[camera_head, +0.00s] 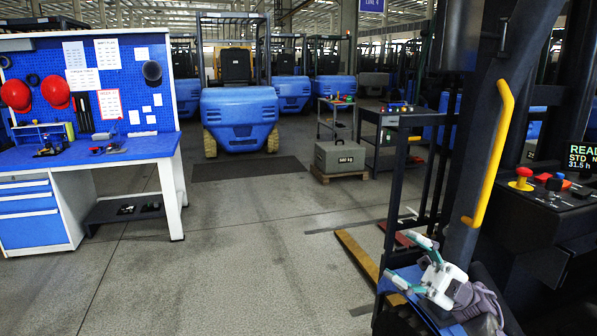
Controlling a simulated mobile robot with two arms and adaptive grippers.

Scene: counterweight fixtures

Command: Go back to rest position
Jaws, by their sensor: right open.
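My right gripper (402,258) is at the lower right, white and grey with teal fingers. Its two fingers are spread apart and nothing is between them. It is in front of a blue surface (405,288) low on the forklift at the right; I cannot tell whether it touches it. My left gripper is not in view.
A forklift with a yellow grab handle (490,150) and a control panel with a red button (521,178) fills the right side. A blue-topped workbench (140,147) stands at the left. A grey counterweight (340,157) sits on a pallet. The middle floor is clear.

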